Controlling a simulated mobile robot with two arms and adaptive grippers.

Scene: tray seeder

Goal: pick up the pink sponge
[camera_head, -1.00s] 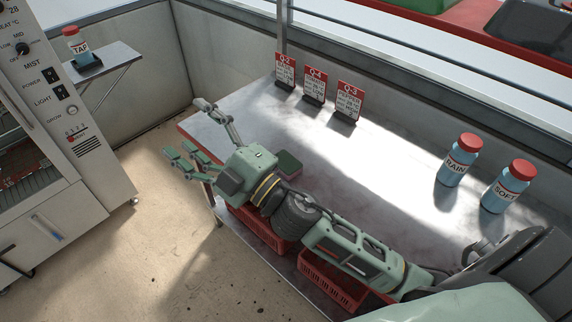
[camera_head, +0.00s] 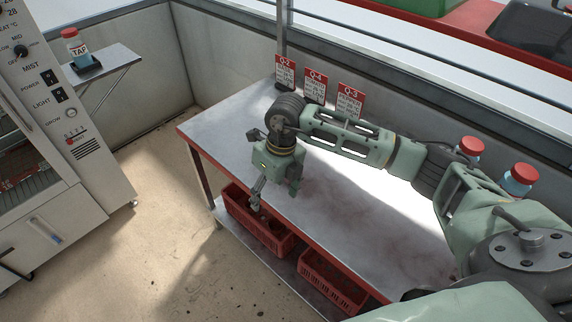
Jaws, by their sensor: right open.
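No pink sponge shows in this view. My right gripper (camera_head: 275,192) points down over the near left edge of the metal table (camera_head: 325,200). Its fingers are spread open, and nothing shows between them. The gripper and wrist cover part of the tabletop there. My left gripper is not in view.
Three red-and-white signs (camera_head: 286,72) stand along the back of the table. Two red-capped bottles (camera_head: 519,178) at the right are partly behind my right arm. Red crates (camera_head: 334,284) sit on the lower shelf. A TAP bottle (camera_head: 76,47) stands on a side shelf at left.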

